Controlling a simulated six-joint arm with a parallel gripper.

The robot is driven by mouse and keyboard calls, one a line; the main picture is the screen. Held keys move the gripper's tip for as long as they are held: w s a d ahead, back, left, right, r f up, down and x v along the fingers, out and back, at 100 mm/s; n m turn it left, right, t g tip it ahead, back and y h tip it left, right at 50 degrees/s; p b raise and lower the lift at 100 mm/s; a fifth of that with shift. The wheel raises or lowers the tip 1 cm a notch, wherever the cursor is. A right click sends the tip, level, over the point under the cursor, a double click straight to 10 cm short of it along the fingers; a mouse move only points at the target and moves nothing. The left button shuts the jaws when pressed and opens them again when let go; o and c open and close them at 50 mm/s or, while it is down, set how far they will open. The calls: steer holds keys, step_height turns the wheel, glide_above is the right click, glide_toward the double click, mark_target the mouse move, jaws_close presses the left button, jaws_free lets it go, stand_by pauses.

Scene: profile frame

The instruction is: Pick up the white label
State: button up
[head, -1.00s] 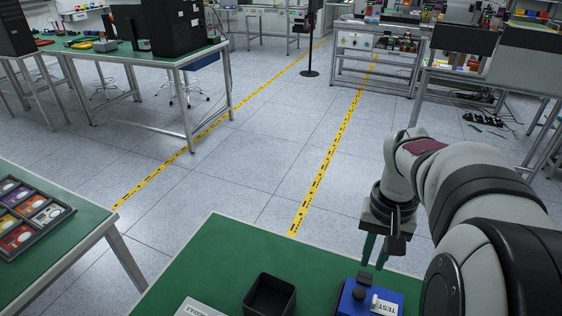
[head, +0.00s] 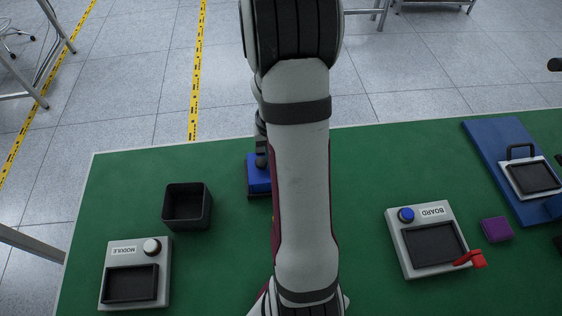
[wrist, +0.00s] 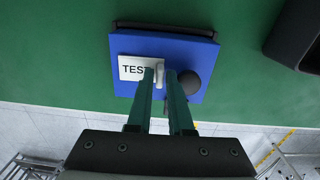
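The white label (wrist: 132,69) is marked TEST and lies on a blue block (wrist: 195,50) in the wrist view. A small white upright tab (wrist: 159,74) stands at the label's right edge. My gripper (wrist: 159,80) has two green fingers pointing at the block, with a gap between their tips. The tab shows in that gap; I cannot tell whether either finger touches it. A dark round knob (wrist: 189,81) is close to the right finger.
An open black bin (head: 187,207) stands left of the block. A MODULE box (head: 110,295) is at the front left, and a BOARD box (head: 449,258) with a red lever at the right. A purple block (head: 497,229) and blue panel (head: 480,145) lie farther right.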

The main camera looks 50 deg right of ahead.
jaws_close()
steer(key=shift+r, duration=0.15)
steer(key=shift+r, duration=0.3)
steer(key=r, duration=0.2)
steer(key=s+r, duration=0.1)
steer(key=r, duration=0.1)
steer(key=shift+d, duration=0.15)
steer(key=s+d+r, duration=0.2)
steer(key=s+r, duration=0.4)
steer(key=s, duration=0.4)
step_height(320, 180, up, 8)
steer(key=shift+s+d+r, duration=0.15)
steer(key=shift+s+d, duration=0.05)
